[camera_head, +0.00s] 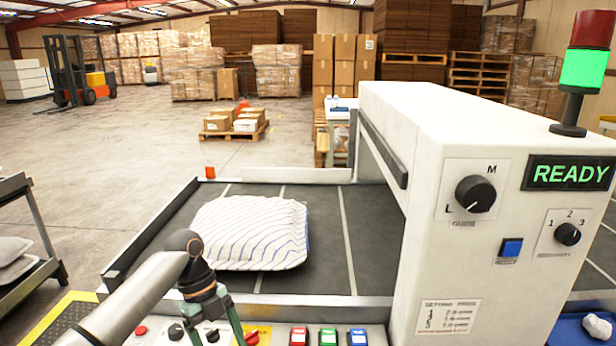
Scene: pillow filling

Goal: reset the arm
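One of my arms comes in from the lower left. Its gripper (228,335) points down over the control panel at the front of the conveyor, and its fingertips are cut off by the bottom edge. I cannot tell whether it is open or shut. A white pillow with thin blue stripes (252,232) lies on the dark conveyor belt (335,245), behind the wrist of this arm. The gripper is in front of the pillow and apart from it. My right gripper is not in view.
A white machine (440,130) with knobs, a blue button and a green READY display (569,173) stands over the belt's right side. Red, green and blue buttons (328,337) line the front panel. A rack with pillows (15,255) stands at the left edge.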

